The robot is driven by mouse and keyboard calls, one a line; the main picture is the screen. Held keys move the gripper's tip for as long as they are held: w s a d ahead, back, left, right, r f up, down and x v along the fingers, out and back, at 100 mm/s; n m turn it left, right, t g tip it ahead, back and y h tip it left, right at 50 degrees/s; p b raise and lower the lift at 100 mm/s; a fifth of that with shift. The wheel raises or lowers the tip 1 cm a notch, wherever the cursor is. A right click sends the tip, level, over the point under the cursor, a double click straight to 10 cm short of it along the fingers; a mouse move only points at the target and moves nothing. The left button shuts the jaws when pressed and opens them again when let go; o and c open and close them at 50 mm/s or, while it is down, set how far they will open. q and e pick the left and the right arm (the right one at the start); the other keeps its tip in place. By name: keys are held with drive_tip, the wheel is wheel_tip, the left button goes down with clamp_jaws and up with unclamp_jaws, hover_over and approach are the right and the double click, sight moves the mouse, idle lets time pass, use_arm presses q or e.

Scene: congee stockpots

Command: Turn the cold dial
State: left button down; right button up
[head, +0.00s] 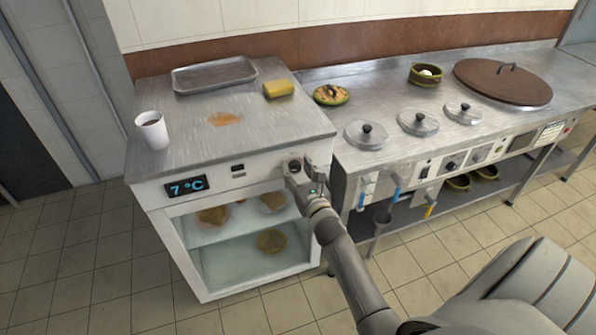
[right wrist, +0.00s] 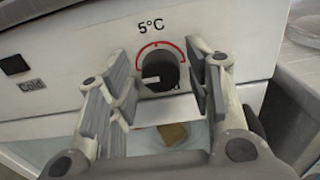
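The cold dial (right wrist: 158,72) is a dark round knob with a red arc and the mark "5°C" above it, on the white front panel of a refrigerated cabinet (head: 160,196). In the head view the dial (head: 295,166) is at the panel's right end. My right gripper (right wrist: 160,92) is open, its two fingers left and right of the dial, with gaps showing between fingers and knob. It also shows in the head view (head: 306,172) at the panel. The display (head: 187,187) reads 7 °C. My left gripper is not in view.
A white cup (head: 152,130), a metal tray (head: 214,74) and a yellow block (head: 278,89) are on the cabinet top. A steel counter (head: 390,95) with lidded pots adjoins at right. Utensils with blue and yellow handles hang below its front, near my right arm.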

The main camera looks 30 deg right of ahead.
drive_tip(key=c, duration=0.7)
